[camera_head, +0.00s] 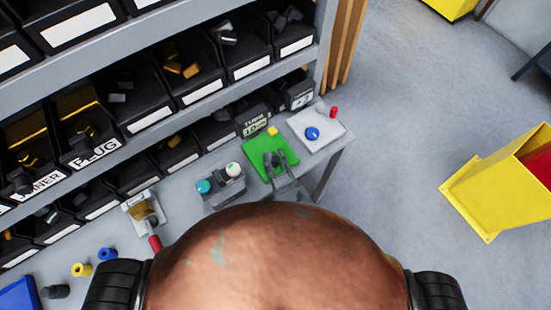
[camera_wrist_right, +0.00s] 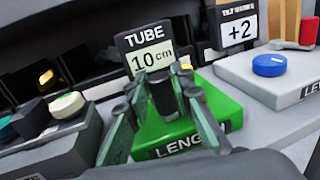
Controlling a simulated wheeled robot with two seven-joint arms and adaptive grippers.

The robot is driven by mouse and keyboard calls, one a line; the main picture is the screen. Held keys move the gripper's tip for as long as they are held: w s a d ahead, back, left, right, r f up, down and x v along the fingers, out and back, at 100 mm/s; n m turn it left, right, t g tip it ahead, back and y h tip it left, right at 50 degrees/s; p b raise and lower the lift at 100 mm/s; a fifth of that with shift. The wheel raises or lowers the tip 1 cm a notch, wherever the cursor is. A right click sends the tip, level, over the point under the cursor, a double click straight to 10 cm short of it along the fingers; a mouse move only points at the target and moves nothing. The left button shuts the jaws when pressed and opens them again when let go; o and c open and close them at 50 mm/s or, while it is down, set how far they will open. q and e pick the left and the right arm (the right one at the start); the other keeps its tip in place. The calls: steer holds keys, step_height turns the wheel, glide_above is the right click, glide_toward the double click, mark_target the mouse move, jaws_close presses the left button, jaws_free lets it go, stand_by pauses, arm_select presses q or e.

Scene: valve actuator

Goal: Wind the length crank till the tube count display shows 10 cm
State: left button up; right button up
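The tube display (camera_wrist_right: 152,60) is a dark box reading "TUBE 10 cm" in the right wrist view; it also shows in the head view (camera_head: 255,124). In front of it is the green length panel (camera_wrist_right: 220,101), marked "LENGTH", also visible in the head view (camera_head: 257,146). A dark upright crank handle (camera_wrist_right: 162,94) stands on the panel. My right gripper (camera_wrist_right: 160,95) has its fingers on either side of the handle, with narrow gaps showing. It reaches the panel from the front in the head view (camera_head: 274,158). The crank's lower part is mostly hidden. My left gripper is not in view.
A pale panel (camera_head: 301,123) with a blue knob (camera_head: 312,134) and red handle (camera_head: 333,112) stands right of the green one. A grey box (camera_head: 227,193) with teal and white buttons is to the left. Black bins (camera_head: 152,113) fill the shelves behind. A yellow container (camera_head: 490,190) stands right.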

steer(key=o, duration=0.3)
steer(key=shift+f, duration=0.1)
